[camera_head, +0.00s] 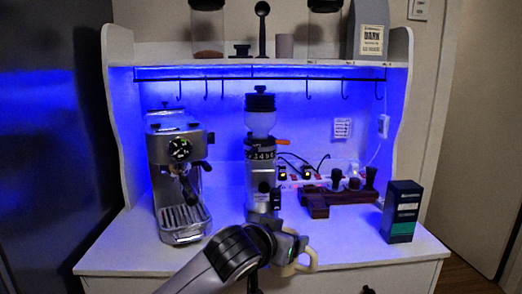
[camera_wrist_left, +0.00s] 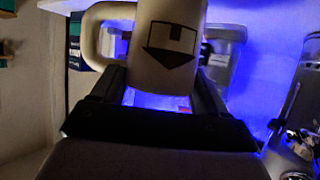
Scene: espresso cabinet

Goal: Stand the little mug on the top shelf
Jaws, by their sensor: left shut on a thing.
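The little mug is cream with a dark printed mark in the left wrist view (camera_wrist_left: 165,45), its handle on the left there. My left gripper (camera_wrist_left: 158,95) is shut on the mug's body, with a finger on each side. In the head view the gripper (camera_head: 288,246) is low over the counter's front edge, and the mug's pale handle (camera_head: 305,263) shows beside it; most of the mug is hidden. The top shelf (camera_head: 160,53) runs across the cabinet, well above the gripper. My right gripper is not in view.
The top shelf holds jars, a tamper (camera_head: 263,30), a small brownish cup (camera_head: 284,46) and a dark bag (camera_head: 369,30). Hooks hang below it. An espresso machine (camera_head: 178,165), a grinder (camera_head: 261,150), a wooden stand (camera_head: 340,197) and a dark box (camera_head: 401,211) stand on the counter.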

